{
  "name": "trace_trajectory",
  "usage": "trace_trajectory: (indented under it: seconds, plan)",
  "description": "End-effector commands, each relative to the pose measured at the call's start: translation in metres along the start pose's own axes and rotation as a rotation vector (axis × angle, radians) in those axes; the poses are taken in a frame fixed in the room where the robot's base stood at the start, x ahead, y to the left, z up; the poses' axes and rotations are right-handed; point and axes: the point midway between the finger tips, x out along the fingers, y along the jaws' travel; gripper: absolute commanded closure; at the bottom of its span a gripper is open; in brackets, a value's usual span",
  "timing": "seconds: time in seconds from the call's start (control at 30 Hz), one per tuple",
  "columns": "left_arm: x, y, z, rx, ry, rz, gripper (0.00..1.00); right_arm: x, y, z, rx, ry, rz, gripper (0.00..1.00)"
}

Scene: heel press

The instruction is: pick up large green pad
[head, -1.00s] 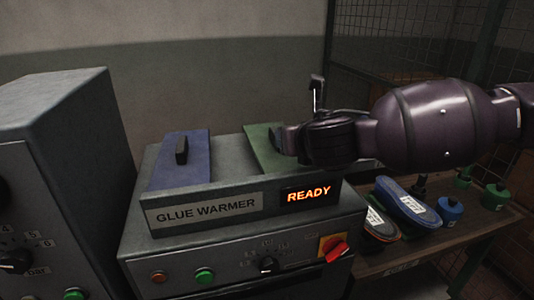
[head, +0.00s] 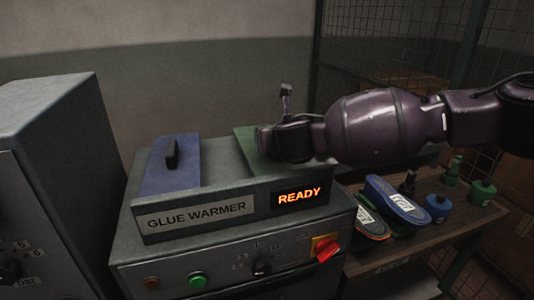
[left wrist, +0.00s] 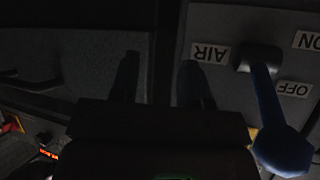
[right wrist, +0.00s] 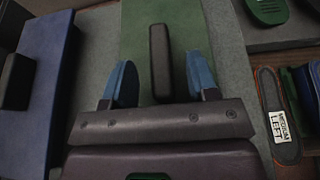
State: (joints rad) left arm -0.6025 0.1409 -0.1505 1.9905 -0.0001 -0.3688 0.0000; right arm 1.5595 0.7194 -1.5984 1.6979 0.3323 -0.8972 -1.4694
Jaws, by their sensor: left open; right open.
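The large green pad (head: 247,143) lies on the right side of the glue warmer's top, mostly hidden by my right gripper in the head view. In the right wrist view the green pad (right wrist: 143,25) shows with an upright black handle (right wrist: 159,62). My right gripper (right wrist: 160,82) is open, its two blue fingers on either side of the handle, with gaps showing on both sides. My left gripper (left wrist: 158,82) is open and empty, in front of dark grey panels; it is not in the head view.
A blue pad (head: 172,165) with a black handle lies left on the glue warmer (head: 140,222), whose display reads READY. A grey machine (head: 60,180) stands at left. Shoes (head: 398,200) and bottles (head: 438,207) stand on a bench at right. A blue-handled AIR lever (left wrist: 268,105) is near my left gripper.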

Motion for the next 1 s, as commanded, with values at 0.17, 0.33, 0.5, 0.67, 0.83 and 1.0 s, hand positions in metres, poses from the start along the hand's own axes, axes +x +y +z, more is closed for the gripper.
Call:
trace_trajectory:
  seconds: [0.17,0.33,0.5,0.67,0.83,1.0]
  plan:
    - [-0.001,0.0,-0.002,0.001,0.001,0.0,0.57,0.018,0.0,0.0,0.001,0.0,-0.001,0.47]
    - [-0.001,0.0,-0.002,0.001,0.001,0.0,0.57,0.024,0.0,0.0,0.0,0.0,-0.001,0.47]
    - [0.0,-0.001,-0.002,0.001,0.002,0.0,0.57,0.024,0.0,0.0,0.0,0.0,0.0,0.47]
    - [0.0,-0.001,-0.002,0.002,0.001,0.0,0.57,0.023,0.0,0.0,0.0,0.0,-0.001,0.68]
    - [0.0,-0.001,-0.002,0.002,0.002,0.0,0.57,0.023,0.0,0.0,0.0,0.0,-0.001,0.94]
    - [0.0,-0.001,-0.002,0.002,0.001,0.0,0.57,0.023,0.0,0.0,0.001,0.0,-0.001,1.0]
